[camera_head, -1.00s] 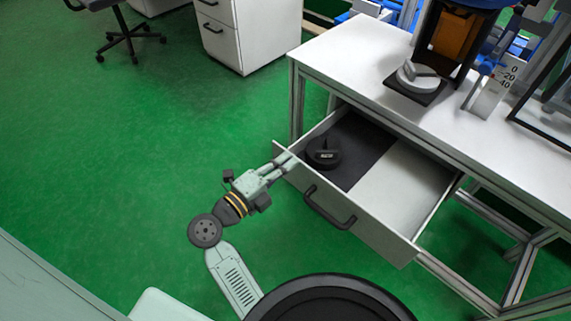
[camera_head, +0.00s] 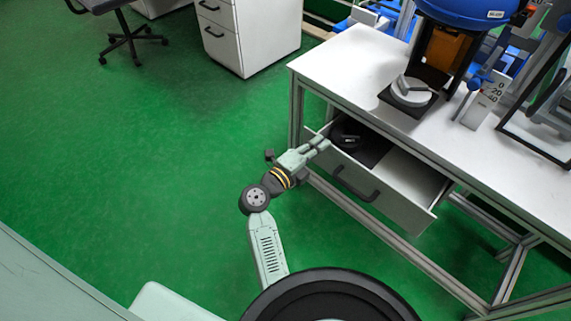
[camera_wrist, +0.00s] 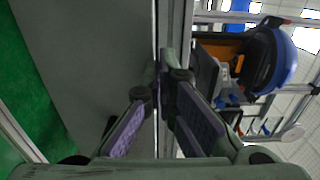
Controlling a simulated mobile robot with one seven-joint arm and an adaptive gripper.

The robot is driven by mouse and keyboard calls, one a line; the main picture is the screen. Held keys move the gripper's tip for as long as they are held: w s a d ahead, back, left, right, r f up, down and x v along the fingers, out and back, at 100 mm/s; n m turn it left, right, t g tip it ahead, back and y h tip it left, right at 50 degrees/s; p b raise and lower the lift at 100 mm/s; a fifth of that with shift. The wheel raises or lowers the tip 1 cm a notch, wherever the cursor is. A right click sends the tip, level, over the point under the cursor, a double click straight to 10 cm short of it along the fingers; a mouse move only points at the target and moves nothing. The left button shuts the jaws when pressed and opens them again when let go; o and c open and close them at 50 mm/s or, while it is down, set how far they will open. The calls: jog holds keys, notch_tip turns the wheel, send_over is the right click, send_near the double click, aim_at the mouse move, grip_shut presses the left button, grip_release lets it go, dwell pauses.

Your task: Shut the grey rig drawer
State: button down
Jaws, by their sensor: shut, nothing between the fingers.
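The grey rig drawer (camera_head: 384,200) is partly open under the white rig table (camera_head: 352,58). Its front has a dark bar handle (camera_head: 356,184). A round black weight (camera_head: 346,136) lies inside on a dark mat. My gripper (camera_head: 323,143) is shut and empty, with its fingertips at the top of the drawer front near its left end. In the wrist view the fingertips (camera_wrist: 168,72) are close together beside the edge of a large grey panel; whether they touch it I cannot tell.
On the table a light grey round weight (camera_head: 410,92) sits on a black pad, under the blue-topped tower (camera_head: 466,10). A white scale plate (camera_head: 484,104) stands beside it. A white cabinet (camera_head: 240,40) and a chair (camera_head: 120,35) stand behind. Green floor left is clear.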

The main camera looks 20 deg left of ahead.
jog(key=p+x, duration=0.3)
jog(key=x, duration=0.9)
jog(key=shift+w+p, duration=0.2)
jog(key=shift+p, duration=0.1)
jog(key=shift+w+d+r, duration=0.1)
jog(key=shift+r, duration=0.05)
